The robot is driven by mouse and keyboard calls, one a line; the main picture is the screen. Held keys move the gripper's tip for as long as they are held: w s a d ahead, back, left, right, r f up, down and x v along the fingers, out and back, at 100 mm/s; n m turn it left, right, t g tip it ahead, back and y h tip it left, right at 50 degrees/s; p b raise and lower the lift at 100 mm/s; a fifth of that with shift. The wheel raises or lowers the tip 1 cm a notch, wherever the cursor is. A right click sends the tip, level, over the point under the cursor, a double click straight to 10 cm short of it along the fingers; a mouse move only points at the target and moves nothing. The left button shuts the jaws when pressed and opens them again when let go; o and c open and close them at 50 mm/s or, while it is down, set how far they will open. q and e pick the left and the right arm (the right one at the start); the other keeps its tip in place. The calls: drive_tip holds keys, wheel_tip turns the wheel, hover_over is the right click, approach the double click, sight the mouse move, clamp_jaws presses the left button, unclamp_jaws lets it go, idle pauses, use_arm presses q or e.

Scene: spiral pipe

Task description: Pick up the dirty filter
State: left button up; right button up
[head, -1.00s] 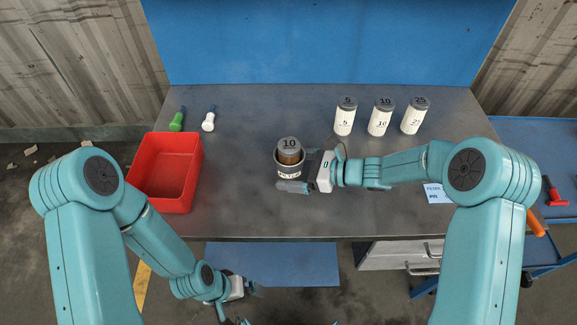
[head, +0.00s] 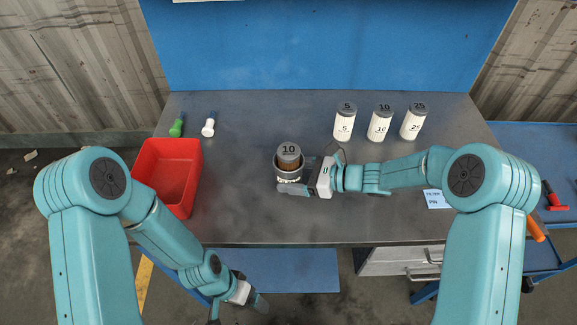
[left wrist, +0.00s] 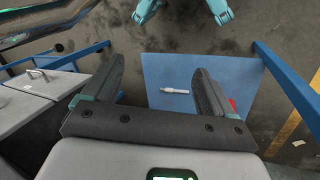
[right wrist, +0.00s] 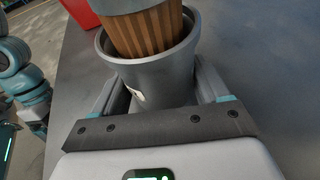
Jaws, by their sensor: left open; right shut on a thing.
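The dirty filter (head: 288,154), brown and pleated with a grey cap marked 10, stands in a grey cup-shaped housing (head: 291,177) mid-table. In the right wrist view the brown pleats of the filter (right wrist: 148,32) rise out of the housing (right wrist: 160,70). My right gripper (head: 298,178) is shut on the housing from the right, one finger on each side. My left gripper (head: 258,303) is open and empty, low in front of the table's front edge and away from the filter. Its spread fingers show in the left wrist view (left wrist: 160,70).
A red bin (head: 172,178) stands on the left. Green (head: 177,125) and white (head: 209,125) small bottles are behind it. Three white filters (head: 380,122) marked 5, 10 and 25 stand back right. A blue lower shelf (left wrist: 205,75) holds a small white stick-like object (left wrist: 175,91).

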use_arm(q)
drive_tip(key=w+d+r+m+g+h, duration=0.1)
drive_tip(key=d+r+m+g, duration=0.1)
drive_tip(key=d+r+m, duration=0.6)
drive_tip(key=w+d+r+m+g+h, duration=0.2)
drive_tip(key=d+r+m, duration=0.4)
drive_tip(key=r+m, duration=0.3)
use_arm(e)
drive_tip(key=shift+f, duration=0.1)
use_arm(q)
wheel_tip(320, 180, up, 21)
drive_tip(key=n+t+y, duration=0.5)
drive_tip(key=n+t, duration=0.4)
drive_tip(key=n, duration=0.5)
hover_over(287, 153)
drive_tip(key=s+a, duration=0.2)
drive_tip(key=s, duration=0.1)
drive_tip(key=x, duration=1.1)
drive_tip(key=shift+s+f, duration=0.2)
drive_tip(key=shift+f, duration=0.05)
drive_tip(key=shift+h, duration=0.3)
drive_tip(key=c, duration=1.5)
wheel_tip(287, 153, up, 18)
drive_tip(key=shift+r, duration=0.1)
drive_tip(key=shift+c, duration=0.2)
